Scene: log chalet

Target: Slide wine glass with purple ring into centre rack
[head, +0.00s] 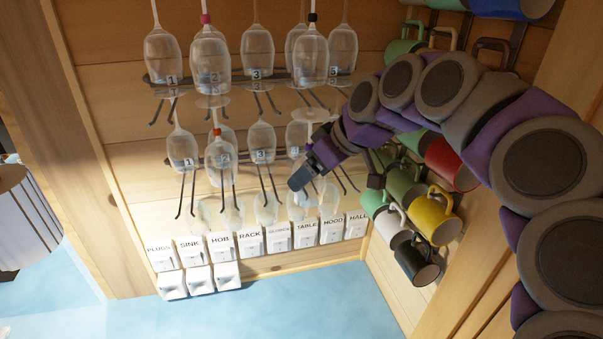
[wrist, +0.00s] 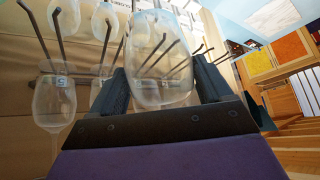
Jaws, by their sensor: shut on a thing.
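My gripper (head: 306,176) is beside the right part of the lower glass rack in the head view. In the wrist view my gripper (wrist: 163,80) is shut on a clear wine glass (wrist: 158,55), with one dark finger on each side of the bowl. No purple ring shows on this glass, and its stem is hard to make out. The lower rack has dark prongs (head: 267,184) with hanging glasses and number labels 1, 2 and 3. The upper rack (head: 220,78) also holds glasses; one has a pink ring (head: 205,18), another a black ring (head: 313,16).
A glass with a red-orange ring (head: 216,132) hangs at lower label 2. Another glass (wrist: 54,103) hangs left of my gripper in the wrist view. Several mugs, including a yellow mug (head: 431,217), hang at right. Labelled switches (head: 250,243) line the wall below.

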